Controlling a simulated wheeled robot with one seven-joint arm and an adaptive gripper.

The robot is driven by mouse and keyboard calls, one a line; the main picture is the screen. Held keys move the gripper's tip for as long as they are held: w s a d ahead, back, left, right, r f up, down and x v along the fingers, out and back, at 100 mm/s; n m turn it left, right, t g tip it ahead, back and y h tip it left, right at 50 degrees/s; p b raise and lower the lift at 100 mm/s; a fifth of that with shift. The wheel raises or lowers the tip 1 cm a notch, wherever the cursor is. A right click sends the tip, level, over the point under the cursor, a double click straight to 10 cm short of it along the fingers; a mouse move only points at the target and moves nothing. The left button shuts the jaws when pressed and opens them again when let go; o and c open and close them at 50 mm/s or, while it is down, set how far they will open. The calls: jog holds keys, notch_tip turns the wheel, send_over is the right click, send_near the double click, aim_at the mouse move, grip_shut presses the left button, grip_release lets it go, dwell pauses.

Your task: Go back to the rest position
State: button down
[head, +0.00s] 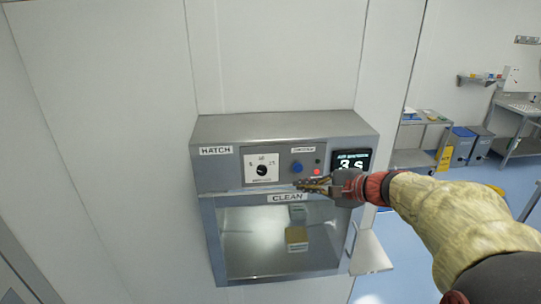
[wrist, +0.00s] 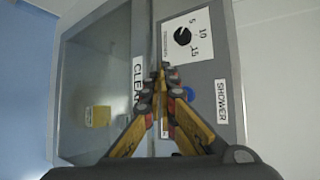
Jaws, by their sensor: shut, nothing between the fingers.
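My gripper (head: 304,186) is shut and empty. In the head view it is in front of the hatch's control panel, just above the "CLEAN" label. In the wrist view its closed fingertips (wrist: 161,70) overlap the panel beside that label. The grey metal hatch box (head: 285,126) is mounted on the wall, with a black knob (head: 262,170), a blue button (head: 296,167), a lit red light (head: 317,172) and a display (head: 352,162) reading "3 s". A yellow-tan box (head: 297,236) is in the chamber. Whether my fingers touch the panel I cannot tell.
A side flap (head: 371,254) sticks out at the hatch's lower right. White wall panels (head: 100,120) stand to the left. At the right are a steel table (head: 422,118), blue bins (head: 459,146) and a blue floor (head: 410,240) with open room.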

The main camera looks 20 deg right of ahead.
jog(key=s+a+f+n+g+h+b, duration=0.1)
jog(key=s+a+f+n+g+b, duration=0.1)
jog(key=s+a+f+n+b, duration=0.3)
jog(key=s+a+f+n+g+h+b, duration=0.2)
jog(key=s+a+f+n+b, duration=0.3)
jog(key=s+f+b, duration=0.4)
jog(key=s+a+f+n+g+h+b, duration=0.2)
jog(key=s+a+f+n+b, duration=0.3)
jog(key=s+f, duration=0.6)
jog(key=shift+s+a+f+n+b, duration=0.3)
jog(key=shift+f+n+b, duration=0.7)
jog(key=shift+f+b, duration=0.4)
dwell(0.4)
